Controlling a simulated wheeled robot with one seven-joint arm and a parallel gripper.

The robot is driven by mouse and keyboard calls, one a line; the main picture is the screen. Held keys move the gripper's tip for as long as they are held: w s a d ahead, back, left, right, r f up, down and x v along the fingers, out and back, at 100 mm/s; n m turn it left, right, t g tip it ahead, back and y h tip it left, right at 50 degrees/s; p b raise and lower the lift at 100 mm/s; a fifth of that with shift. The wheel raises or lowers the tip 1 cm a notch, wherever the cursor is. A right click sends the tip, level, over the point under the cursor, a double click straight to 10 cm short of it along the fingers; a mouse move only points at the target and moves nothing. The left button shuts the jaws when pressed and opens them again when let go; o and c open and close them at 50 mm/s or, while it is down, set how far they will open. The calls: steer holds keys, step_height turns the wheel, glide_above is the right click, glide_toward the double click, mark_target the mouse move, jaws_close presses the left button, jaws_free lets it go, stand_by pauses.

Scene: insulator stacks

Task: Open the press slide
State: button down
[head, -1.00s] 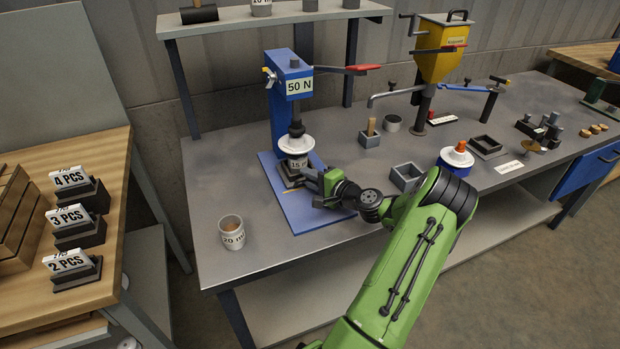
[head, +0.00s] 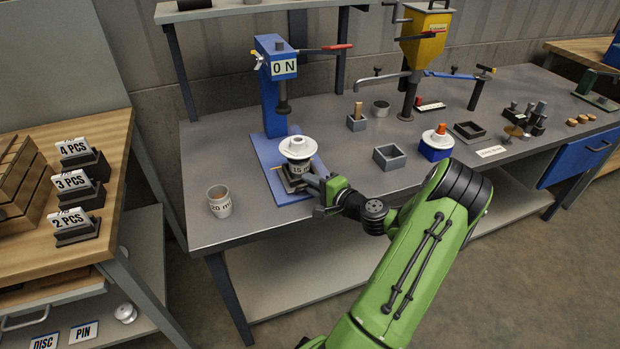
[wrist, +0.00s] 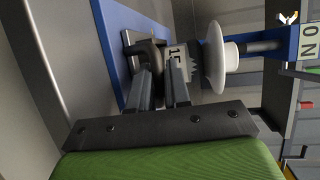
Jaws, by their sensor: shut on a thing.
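The blue press (head: 270,95) stands at the back left of the grey bench, its sign reading 0 N. Its ram hangs above the blue base plate (head: 268,160). The slide (head: 290,184) is a dark block low on the plate, bearing a grey cup marked 15 and a white disc-shaped insulator (head: 298,147). This stack sits in front of the ram, clear of it. My gripper (head: 318,184) reaches in from the right at slide height. In the wrist view my gripper (wrist: 162,88) is shut on a dark part of the slide (wrist: 148,57), below the cup.
A cup marked 20 (head: 219,201) stands left of the base plate. An open grey box (head: 390,157) and a blue pot with a white and orange top (head: 437,143) are to the right. A yellow hopper (head: 425,40) stands behind.

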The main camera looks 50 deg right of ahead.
steer(key=shift+s+a, duration=0.35)
steer(key=shift+s, duration=0.15)
steer(key=shift+w+d, duration=0.1)
steer(key=c, duration=1.4)
jaws_free()
steer(key=shift+c, duration=0.2)
steer(key=p+v, duration=0.2)
steer(key=v, duration=1.3)
steer(key=shift+s+p, duration=0.4)
